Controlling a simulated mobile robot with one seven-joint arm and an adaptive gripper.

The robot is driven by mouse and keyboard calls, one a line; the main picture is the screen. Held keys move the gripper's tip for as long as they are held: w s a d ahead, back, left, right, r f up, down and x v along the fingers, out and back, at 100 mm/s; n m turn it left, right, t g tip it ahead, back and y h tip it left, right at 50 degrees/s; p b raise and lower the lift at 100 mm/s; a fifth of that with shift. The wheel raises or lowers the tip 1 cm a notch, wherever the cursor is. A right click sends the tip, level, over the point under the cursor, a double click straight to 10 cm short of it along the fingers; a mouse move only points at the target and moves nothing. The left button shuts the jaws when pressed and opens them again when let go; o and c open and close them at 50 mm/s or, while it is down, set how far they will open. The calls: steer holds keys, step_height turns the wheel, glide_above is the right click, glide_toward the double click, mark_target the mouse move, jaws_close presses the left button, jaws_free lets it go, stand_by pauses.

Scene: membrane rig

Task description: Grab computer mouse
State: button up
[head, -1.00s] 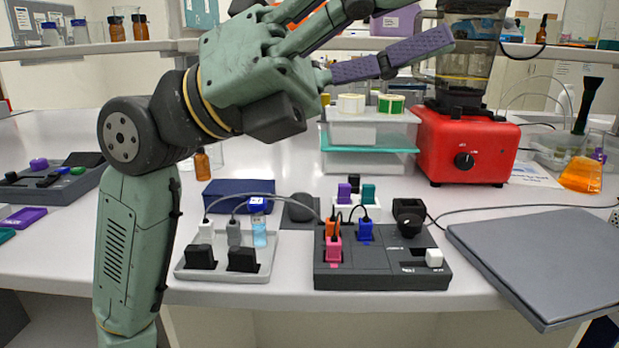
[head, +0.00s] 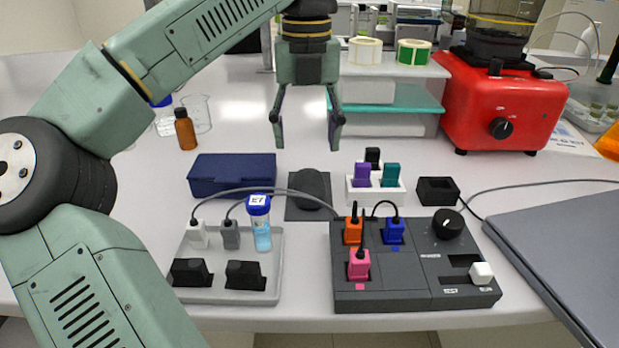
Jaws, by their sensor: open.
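The computer mouse (head: 313,185) is dark grey and rounded. It sits on a small dark mat (head: 297,213) near the middle of the bench in the head view. My gripper (head: 308,146) hangs above and behind the mouse, pointing down. Its two fingers are spread apart with nothing between them. The mouse is in full view, and the fingers do not touch it.
A blue case (head: 231,175) lies left of the mouse. A white block with coloured plugs (head: 375,190) stands to its right. In front are a grey tray (head: 218,290) with a blue-capped tube (head: 260,225) and a dark control box (head: 400,294). A red blender (head: 490,110) stands back right.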

mark_target(310, 177)
steer(key=f, duration=0.3)
steer(key=shift+s+f, duration=0.15)
steer(key=shift+s, duration=0.05)
steer(key=shift+d+f+p, duration=0.2)
steer(key=shift+f+p, duration=0.4)
steer(key=shift+f, duration=2.05)
steer(key=shift+c, duration=0.5)
steer(key=c, duration=0.9)
steer(key=shift+o, duration=0.2)
steer(key=shift+r, duration=0.15)
